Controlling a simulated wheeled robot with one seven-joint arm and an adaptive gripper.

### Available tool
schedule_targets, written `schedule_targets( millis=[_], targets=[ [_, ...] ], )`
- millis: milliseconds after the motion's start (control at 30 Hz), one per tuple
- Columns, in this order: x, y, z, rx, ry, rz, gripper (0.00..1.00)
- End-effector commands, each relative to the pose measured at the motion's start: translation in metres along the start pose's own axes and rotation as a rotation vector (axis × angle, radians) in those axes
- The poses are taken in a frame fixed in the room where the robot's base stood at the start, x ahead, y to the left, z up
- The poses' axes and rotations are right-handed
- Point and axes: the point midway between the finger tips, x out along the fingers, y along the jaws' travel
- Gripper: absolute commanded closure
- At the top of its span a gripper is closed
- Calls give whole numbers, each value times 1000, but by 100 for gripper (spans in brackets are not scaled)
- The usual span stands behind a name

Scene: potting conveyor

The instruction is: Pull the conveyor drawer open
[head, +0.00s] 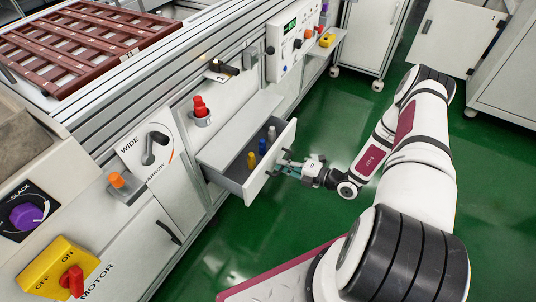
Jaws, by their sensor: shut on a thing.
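The conveyor drawer (268,177) is grey with a pale front and stands partly out from the conveyor's side. The handle itself is mostly hidden by the fingers.
A red knob (201,108) stands on the panel above the drawer. A WIDE/NARROW lever (152,146) and a yellow motor switch box (62,268) are to the left. A control box (294,40) is behind. Green floor (330,120) around the drawer is clear.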

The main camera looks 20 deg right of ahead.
Motion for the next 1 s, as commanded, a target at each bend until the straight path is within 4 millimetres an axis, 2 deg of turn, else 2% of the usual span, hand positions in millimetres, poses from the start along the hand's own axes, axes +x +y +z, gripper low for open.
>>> schedule_targets(
  millis=[100,300,767,800,867,1000],
  targets=[
    [-18,-4,0,1,1,0,100],
    [-34,-8,-1,1,2,-1,100],
    [-39,-9,0,0,3,-1,100],
    [-39,-9,0,0,3,-1,85],
    [-39,-9,0,0,3,-1,71],
    [-38,-8,0,0,2,-1,70]
  ],
)
